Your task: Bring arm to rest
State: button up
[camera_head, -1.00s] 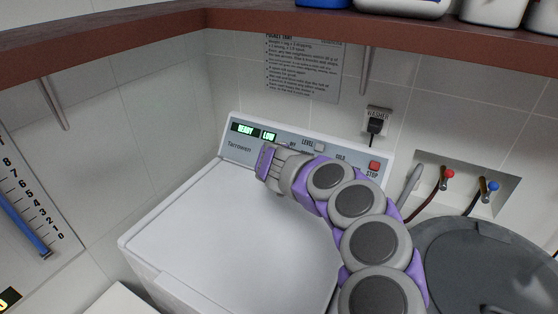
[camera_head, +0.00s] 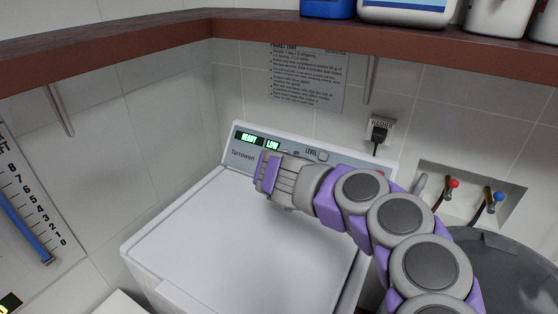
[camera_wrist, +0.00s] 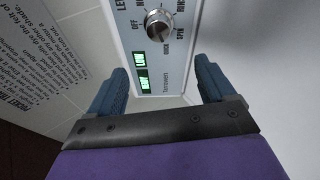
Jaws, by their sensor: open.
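My gripper (camera_head: 264,172) is at the end of my purple and grey arm, above the white washer lid (camera_head: 220,245) and in front of the control panel (camera_head: 243,154). In the wrist view, the two blue fingers of my gripper (camera_wrist: 160,88) stand wide apart with nothing between them. The displays read READY and LOW in the head view (camera_head: 260,142). My arm hides much of the panel's right part.
A brown shelf (camera_head: 290,31) with bottles runs above the washer. A notice (camera_head: 308,78) and an outlet with a black plug (camera_head: 379,131) are on the wall. Red (camera_head: 453,184) and blue (camera_head: 498,197) taps and a grey bin (camera_head: 510,265) stand at right. The lid is clear.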

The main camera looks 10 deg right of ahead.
jog(key=s+a+r+n+t+y, duration=0.1)
jog(key=a+r+n+t+y, duration=0.2)
jog(key=a+r+n, duration=0.5)
jog(key=s+a+r+n+t+y, duration=0.15)
jog(key=r+n+y, duration=0.25)
jog(key=r+n, duration=0.5)
jog(key=s+a+r+n+g+y, duration=0.2)
jog(key=s+a+r+n+y, duration=0.15)
jog(key=s+n, duration=0.45)
jog(key=s+a+r+n+g+y, duration=0.25)
jog(key=s+a+n, duration=0.3)
jog(key=n, duration=0.45)
jog(key=s+d+f+n+g+h, duration=0.1)
jog(key=s+d+f+n+g, duration=0.15)
jog(key=s+f+n, duration=0.5)
jog(key=s+d+f+n+g+h, duration=0.1)
jog(key=s+f+n+g, duration=0.2)
jog(key=s+f+n, duration=0.4)
jog(key=s+d+f+n+g+h, duration=0.3)
jog(key=s+d+f+n+h, duration=0.1)
jog(key=s+d, duration=0.5)
jog(key=s+d+f+n+g+h, duration=0.3)
jog(key=s+d+f, duration=0.4)
jog(key=s+d, duration=0.3)
jog(key=s+n+g, duration=0.1)
jog(key=s, duration=0.1)
jog(key=shift+s+f+h, duration=0.2)
jog(key=shift+s+h, duration=0.2)
